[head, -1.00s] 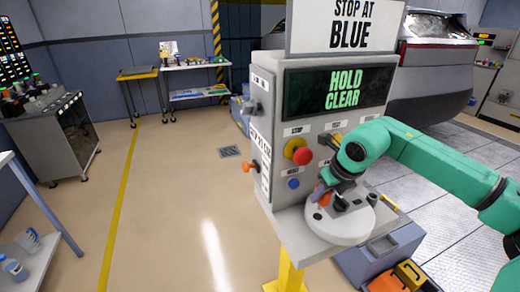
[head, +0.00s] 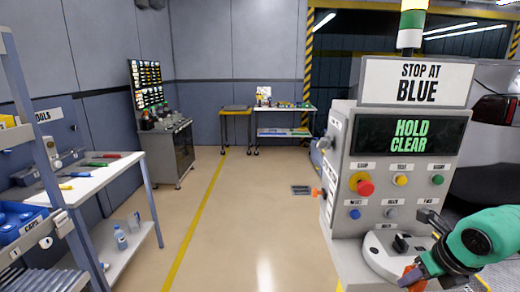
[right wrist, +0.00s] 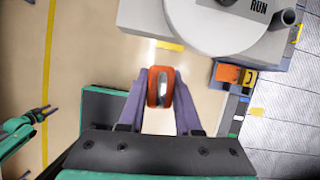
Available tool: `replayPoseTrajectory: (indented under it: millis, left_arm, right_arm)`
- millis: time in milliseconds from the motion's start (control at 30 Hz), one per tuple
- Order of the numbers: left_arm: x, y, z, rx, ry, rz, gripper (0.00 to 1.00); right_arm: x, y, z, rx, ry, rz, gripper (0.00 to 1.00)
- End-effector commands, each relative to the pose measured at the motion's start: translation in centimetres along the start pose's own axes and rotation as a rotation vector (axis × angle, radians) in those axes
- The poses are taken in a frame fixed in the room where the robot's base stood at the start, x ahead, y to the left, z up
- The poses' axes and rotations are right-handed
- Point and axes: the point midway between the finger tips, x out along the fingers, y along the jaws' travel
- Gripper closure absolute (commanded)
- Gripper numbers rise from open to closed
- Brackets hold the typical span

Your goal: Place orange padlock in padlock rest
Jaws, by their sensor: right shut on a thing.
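The orange padlock (right wrist: 154,86) is between the fingers of my right gripper (right wrist: 161,100) in the right wrist view, with a grey oval part facing the camera. In the head view, my right gripper (head: 412,277) is low at the right, in front of the console's round grey dial plate (head: 375,258), and a bit of orange shows at its fingers. My left gripper (right wrist: 50,112) shows small at the left of the right wrist view, its fingers apart and empty. I cannot pick out the padlock rest for certain.
The control console (head: 345,130) stands at the right with buttons and a HOLD CLEAR screen. An orange fitting (head: 317,192) sticks out from its left side. A white shelf table (head: 105,165) with markers stands at the left. The floor between is clear.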

Motion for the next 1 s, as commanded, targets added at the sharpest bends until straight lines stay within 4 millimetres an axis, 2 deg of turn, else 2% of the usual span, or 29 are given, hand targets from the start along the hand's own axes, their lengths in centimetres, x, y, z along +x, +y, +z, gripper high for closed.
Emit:
replayPoseTrajectory:
  millis: [100, 367, 567, 767, 1000]
  left_arm:
    - [0.0, -0.1, -1.0, 0.0, 0.018, -0.002, 0.5]
    - [0.0, -0.2, -1.2, 0.001, 0.021, -0.002, 0.5]
    - [0.0, -0.1, -0.5, 0.0, 0.01, -0.001, 0.5]
    - [0.0, 0.0, -0.3, 0.0, 0.006, -0.001, 0.5]
    - [0.0, -0.1, -0.4, 0.0, 0.006, -0.001, 0.5]
  right_arm:
    - [0.8, 0.5, -0.4, -0.092, 0.002, 0.039, 1.0]
    - [3.0, 2.2, -1.6, -0.379, 0.003, 0.161, 1.0]
    - [5.3, 4.6, -2.9, -0.746, 0.0, 0.32, 1.0]
    - [8.1, 8.8, -5.0, -1.367, -0.006, 0.579, 1.0]
    - [10.4, 14.2, -8.4, -2.239, 0.0, 0.932, 1.0]
